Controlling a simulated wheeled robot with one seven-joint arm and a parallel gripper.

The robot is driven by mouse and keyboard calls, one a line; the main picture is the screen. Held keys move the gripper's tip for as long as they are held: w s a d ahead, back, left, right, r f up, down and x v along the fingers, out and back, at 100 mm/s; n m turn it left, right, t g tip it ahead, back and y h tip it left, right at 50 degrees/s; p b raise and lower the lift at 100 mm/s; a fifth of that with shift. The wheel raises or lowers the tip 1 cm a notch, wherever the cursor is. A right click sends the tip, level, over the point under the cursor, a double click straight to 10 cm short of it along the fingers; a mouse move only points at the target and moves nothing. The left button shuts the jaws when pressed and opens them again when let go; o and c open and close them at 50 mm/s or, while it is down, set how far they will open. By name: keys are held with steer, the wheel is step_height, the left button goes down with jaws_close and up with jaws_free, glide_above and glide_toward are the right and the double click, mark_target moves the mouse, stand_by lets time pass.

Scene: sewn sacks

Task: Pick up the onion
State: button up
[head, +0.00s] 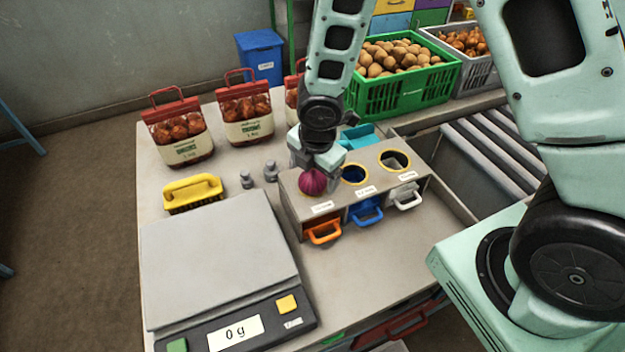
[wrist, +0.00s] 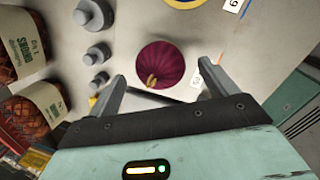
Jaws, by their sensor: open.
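A round purple-red onion (head: 312,181) sits at the left end of the grey box top, where the left hole would be; the hole itself is hidden. In the wrist view the onion (wrist: 161,65) lies beyond the fingertips, roughly centred between them, with its pale stem tip toward me. My gripper (head: 318,166) is just above and behind the onion in the head view. In the wrist view its two fingers (wrist: 166,88) are spread apart and empty. I cannot tell whether a finger touches the onion.
The box (head: 322,206) has two open holes and orange, blue and white handles in front. A scale (head: 220,255) reading 0 g, a yellow-handled brush (head: 193,191), grey weights (head: 271,171) and netted onion bags (head: 178,130) stand left. A green crate (head: 408,88) of potatoes is behind.

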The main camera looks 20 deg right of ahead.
steer(key=shift+w+f, duration=0.15)
steer(key=shift+f, duration=1)
steer(key=c, duration=1.2)
steer(key=shift+r, duration=0.15)
steer(key=shift+c, duration=0.2)
